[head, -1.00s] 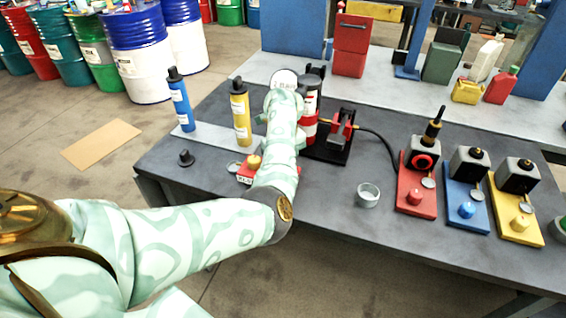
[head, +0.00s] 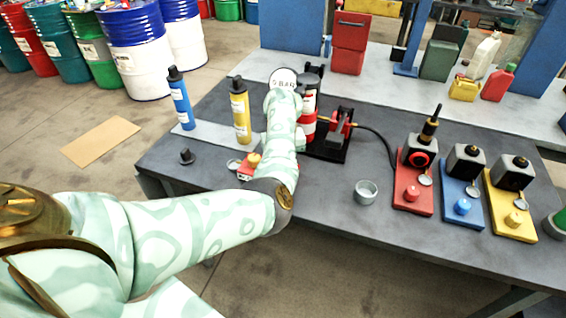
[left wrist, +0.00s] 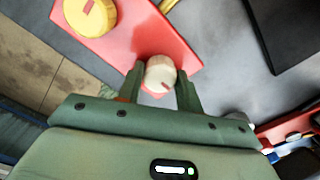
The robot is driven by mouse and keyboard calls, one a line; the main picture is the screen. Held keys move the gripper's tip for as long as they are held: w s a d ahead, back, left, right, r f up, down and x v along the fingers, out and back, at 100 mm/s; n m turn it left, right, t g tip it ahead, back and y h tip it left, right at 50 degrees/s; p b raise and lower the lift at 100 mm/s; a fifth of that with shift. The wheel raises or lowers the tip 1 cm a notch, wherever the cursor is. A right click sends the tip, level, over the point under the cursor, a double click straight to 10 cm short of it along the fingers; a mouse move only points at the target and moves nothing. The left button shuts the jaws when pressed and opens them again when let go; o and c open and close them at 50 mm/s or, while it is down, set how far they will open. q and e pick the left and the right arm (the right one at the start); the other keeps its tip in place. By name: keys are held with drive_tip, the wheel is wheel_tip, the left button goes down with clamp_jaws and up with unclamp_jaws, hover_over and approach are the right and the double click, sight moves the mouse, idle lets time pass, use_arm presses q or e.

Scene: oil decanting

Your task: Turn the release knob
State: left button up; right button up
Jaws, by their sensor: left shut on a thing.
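A small white knob with a red mark (left wrist: 160,72) stands at the corner of a red base plate (left wrist: 140,25) in the left wrist view. My left gripper (left wrist: 160,82) is shut on this knob, with one green finger on each side of it. A larger yellow knob (left wrist: 90,17) is on the same plate. In the head view the red plate (head: 245,174) and its yellow knob (head: 254,160) show just left of my left arm. That arm hides the gripper and the white knob there. My right gripper is in neither view.
A yellow cylinder (head: 241,112) and a blue cylinder (head: 180,100) stand behind the plate.

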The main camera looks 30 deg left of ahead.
use_arm(q)
drive_tip(key=o, duration=1)
wheel_tip(320, 180, up, 16)
drive_tip(key=p, duration=0.5)
drive_tip(key=shift+r, duration=0.15)
